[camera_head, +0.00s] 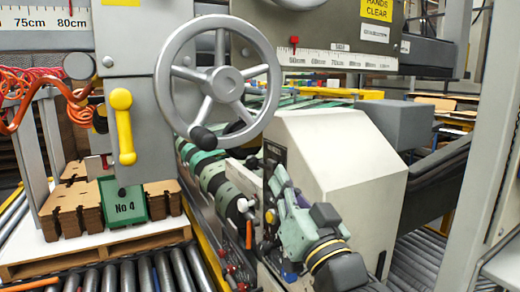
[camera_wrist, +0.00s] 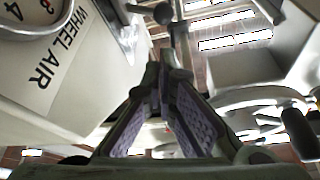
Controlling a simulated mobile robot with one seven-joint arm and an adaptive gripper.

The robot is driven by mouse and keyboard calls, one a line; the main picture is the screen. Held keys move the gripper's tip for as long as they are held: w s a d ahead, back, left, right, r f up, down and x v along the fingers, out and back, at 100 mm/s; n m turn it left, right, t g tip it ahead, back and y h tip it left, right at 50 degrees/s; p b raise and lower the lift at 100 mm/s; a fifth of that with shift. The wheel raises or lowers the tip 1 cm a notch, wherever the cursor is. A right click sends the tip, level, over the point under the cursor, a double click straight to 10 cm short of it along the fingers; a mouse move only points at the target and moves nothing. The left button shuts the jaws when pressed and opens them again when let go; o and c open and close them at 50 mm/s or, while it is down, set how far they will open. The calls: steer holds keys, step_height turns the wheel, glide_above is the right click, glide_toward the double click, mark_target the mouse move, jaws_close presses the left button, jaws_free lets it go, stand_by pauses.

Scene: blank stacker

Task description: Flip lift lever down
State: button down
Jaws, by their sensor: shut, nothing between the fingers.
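No lever carries a readable lift label, so I cannot tell which is the lift lever. In the wrist view, a lever with a dark round knob (camera_wrist: 163,14) stands just beyond my fingertips, beside a cream panel (camera_wrist: 60,75) marked "WHEEL AIR". My gripper (camera_wrist: 155,72) is shut and empty, its fingertips together below that knob in the picture; I cannot tell whether they touch it. In the head view, an orange lever (camera_head: 249,235) stands by the cream console (camera_head: 335,165), and a large yellow handle (camera_head: 122,125) hangs downward on a grey post. My arm partly hides the console front.
A grey handwheel (camera_head: 222,84) with a dark knob is above the console's left side. A round gauge (camera_wrist: 38,14) is at the wrist view's upper left. Cardboard blanks (camera_head: 75,210) sit on a pallet (camera_head: 100,250) at left. Rollers (camera_head: 165,272) run along the bottom.

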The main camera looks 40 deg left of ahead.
mark_target(249, 162)
steer(key=shift+r, duration=0.1)
steer(key=p+x, duration=0.2)
steer(key=x, duration=0.8)
steer(key=shift+p, duration=0.3)
steer(key=shift+s+a+f+n+g+y+b, duration=0.15)
steer(key=shift+s+f+n+g+b, duration=0.1)
steer(key=shift+n+b, duration=0.25)
steer(key=shift+s+d+f+n+g+y+b, duration=0.15)
steer(key=shift+f+n+g+b, duration=0.15)
steer(key=shift+n, duration=0.3)
steer(key=n+g+b, duration=0.1)
steer(key=n, duration=0.1)
steer(key=s+f+n+g+b, duration=0.1)
steer(key=n+b, duration=0.1)
steer(key=f+n+g+y+b, duration=0.1)
steer(key=n, duration=0.1)
steer(key=shift+s+a+f+b, duration=0.15)
steer(key=shift+a+f+b, duration=0.1)
steer(key=shift+a+b, duration=0.15)
steer(key=shift+s+a+f+b, duration=0.1)
steer(key=shift+s+f+b, duration=0.1)
steer(key=shift+f+b, duration=0.2)
steer(key=shift+s+a+f+b, duration=0.15)
steer(key=shift+f+b, duration=0.15)
steer(key=shift+f, duration=0.25)
steer(key=shift+d, duration=0.1)
steer(key=shift+f, duration=0.1)
